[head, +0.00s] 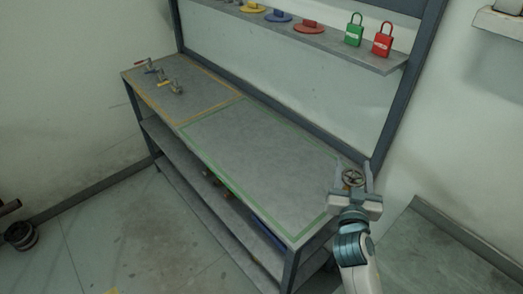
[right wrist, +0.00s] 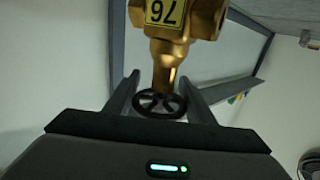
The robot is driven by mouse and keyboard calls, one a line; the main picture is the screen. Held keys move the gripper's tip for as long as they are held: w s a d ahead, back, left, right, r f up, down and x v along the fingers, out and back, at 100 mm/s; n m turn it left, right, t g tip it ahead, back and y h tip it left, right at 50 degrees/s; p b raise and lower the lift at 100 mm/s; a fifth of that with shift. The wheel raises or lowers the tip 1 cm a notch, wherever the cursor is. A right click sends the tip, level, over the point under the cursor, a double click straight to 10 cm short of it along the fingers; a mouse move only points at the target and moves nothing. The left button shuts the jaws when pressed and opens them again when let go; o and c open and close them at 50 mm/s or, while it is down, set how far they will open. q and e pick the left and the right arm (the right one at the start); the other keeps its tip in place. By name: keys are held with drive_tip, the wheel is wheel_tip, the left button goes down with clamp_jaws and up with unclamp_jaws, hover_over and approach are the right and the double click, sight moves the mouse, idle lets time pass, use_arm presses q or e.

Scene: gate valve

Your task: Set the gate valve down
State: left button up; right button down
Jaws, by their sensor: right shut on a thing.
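The gate valve is brass-coloured with a black handwheel and a yellow tag reading 76; its body (right wrist: 183,25) and handwheel (right wrist: 160,104) show in the right wrist view. I cannot tell whether the valve touches anything below. My left gripper is out of view.
The green-outlined area of the benchtop is empty. Other valves (head: 170,86) stand in the yellow-outlined area at the far left. A shelf (head: 345,47) above holds a green padlock (head: 354,30), a red padlock (head: 382,40) and coloured discs. A dark post (head: 398,95) rises close behind the gripper.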

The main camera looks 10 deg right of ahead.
drive_tip(key=w+a+f+b, duration=0.5)
drive_tip(key=w+f, duration=0.2)
drive_tip(key=w, duration=0.3)
drive_tip(key=shift+w+a+b, duration=0.15)
drive_tip(key=shift+a+b, duration=0.15)
drive_tip(key=shift+b, duration=0.1)
drive_tip(key=shift+f+b, duration=1.35)
drive_tip(key=shift+f, duration=0.6)
